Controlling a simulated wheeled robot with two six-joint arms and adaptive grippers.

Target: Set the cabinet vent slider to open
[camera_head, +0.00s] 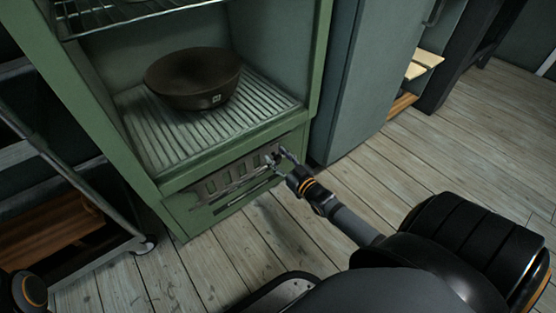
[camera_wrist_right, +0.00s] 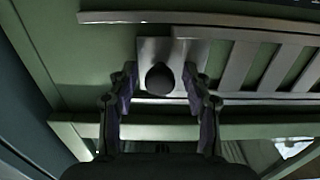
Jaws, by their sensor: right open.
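The vent slider is a grey metal plate (camera_wrist_right: 185,50) with a round dark knob (camera_wrist_right: 160,79), on the low front of the green cabinet. A slotted grey vent grille (camera_head: 222,182) lies to the left of my gripper in the head view; its bars (camera_wrist_right: 240,65) are right of the knob in the wrist view. My right gripper (camera_head: 275,158) is open at the right end of the vent. In the wrist view its fingers (camera_wrist_right: 160,84) stand on both sides of the knob, with gaps showing. My left gripper is not in view.
A dark bowl (camera_head: 193,79) stands on the ribbed cabinet floor (camera_head: 160,140) above the vent. A wheeled metal rack (camera_head: 100,230) stands at left. A blue-grey cabinet (camera_head: 365,80) is at right. The plank floor (camera_head: 480,140) is clear at right.

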